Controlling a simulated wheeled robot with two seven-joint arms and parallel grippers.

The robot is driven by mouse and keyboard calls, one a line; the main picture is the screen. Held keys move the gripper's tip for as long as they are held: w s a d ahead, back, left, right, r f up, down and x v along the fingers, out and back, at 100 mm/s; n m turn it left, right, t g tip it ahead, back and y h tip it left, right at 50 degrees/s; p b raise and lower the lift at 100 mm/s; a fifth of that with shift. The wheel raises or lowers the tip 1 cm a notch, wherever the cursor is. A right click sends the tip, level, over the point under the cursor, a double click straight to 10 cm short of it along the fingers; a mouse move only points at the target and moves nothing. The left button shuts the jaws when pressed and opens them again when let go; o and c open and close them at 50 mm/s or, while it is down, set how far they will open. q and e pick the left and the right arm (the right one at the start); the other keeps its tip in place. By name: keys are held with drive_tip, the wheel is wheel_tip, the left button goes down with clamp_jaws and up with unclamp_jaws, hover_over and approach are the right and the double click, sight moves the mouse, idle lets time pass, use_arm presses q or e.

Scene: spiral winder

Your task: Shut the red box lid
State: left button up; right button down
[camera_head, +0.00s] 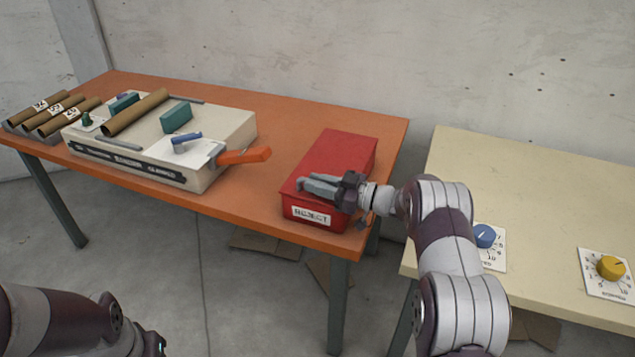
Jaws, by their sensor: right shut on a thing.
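The red box (300,210) stands near the right end of the orange table, with a white label on its front that seems to read "REJECT". Its red lid (343,152) lies flat over the top and looks down on the box. My right gripper (308,187) reaches in from the right and lies over the front part of the lid, its fingers pointing left. The fingers look shut, at or just above the lid's front edge; what is between them is hidden. My left arm shows at the lower left, but its gripper fingers are out of the picture.
On the orange table (270,115), a winder machine (235,125) with an orange handle (244,156) stands left of the box. Several cardboard tubes (60,115) lie at the far left. A cream table (530,190) at right carries a blue dial (485,236) and a yellow dial (611,267).

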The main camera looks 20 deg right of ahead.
drive_tip(key=shift+f, duration=0.35)
drive_tip(key=c, duration=1.1)
unclamp_jaws()
drive_tip(key=shift+s+d, duration=0.1)
drive_tip(key=v, duration=1.2)
drive_tip(key=shift+s+d, duration=0.15)
drive_tip(key=shift+d, duration=0.05)
